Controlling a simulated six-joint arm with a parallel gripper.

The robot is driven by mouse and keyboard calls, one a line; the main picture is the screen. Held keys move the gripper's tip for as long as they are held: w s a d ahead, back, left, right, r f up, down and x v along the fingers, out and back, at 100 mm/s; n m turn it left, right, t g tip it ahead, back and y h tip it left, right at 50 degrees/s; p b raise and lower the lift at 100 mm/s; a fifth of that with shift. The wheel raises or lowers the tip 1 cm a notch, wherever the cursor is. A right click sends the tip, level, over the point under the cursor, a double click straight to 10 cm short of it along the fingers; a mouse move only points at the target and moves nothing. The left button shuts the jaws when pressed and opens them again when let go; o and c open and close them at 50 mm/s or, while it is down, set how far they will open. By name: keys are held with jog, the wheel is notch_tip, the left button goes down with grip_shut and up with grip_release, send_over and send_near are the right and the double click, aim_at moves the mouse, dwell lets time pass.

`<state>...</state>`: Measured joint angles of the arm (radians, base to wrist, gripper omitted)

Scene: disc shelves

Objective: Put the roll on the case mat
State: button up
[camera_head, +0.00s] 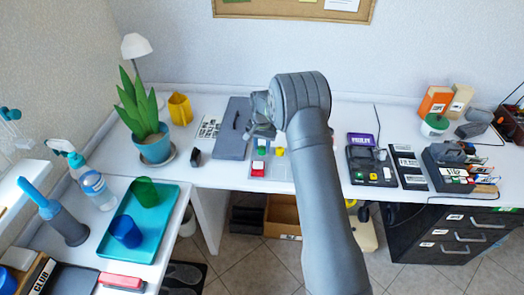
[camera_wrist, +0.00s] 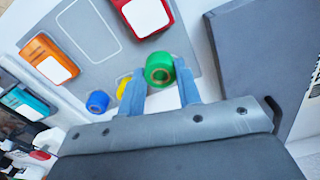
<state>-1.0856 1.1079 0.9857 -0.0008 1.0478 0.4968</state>
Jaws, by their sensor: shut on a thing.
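My gripper (camera_wrist: 160,78) is shut on a green roll (camera_wrist: 159,69), which sits between the two blue-grey fingertips in the wrist view. The light grey mat with pale outlines (camera_wrist: 90,35) lies beneath and beyond the roll. I cannot tell whether the roll touches it. A red case (camera_wrist: 146,14) and an orange case (camera_wrist: 50,60), each with a white label, rest on the mat. In the head view my gripper (camera_head: 262,125) is over the back table, and my arm hides much of the mat (camera_head: 283,173).
A blue roll (camera_wrist: 97,102) and a yellow piece (camera_wrist: 124,87) lie close beside the left finger. A teal case (camera_wrist: 25,102) is further left. A dark grey flat case (camera_head: 233,128) lies left of the mat. A potted plant (camera_head: 153,145) stands further left.

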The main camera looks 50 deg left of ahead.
aim_at(262, 148)
jog(key=shift+f, duration=1.3)
jog(key=shift+f, duration=0.15)
jog(key=o, duration=1)
jog(key=shift+c, duration=0.2)
notch_tip(262, 148, up, 12)
notch_tip(262, 148, down, 12)
jog(key=shift+r, duration=2)
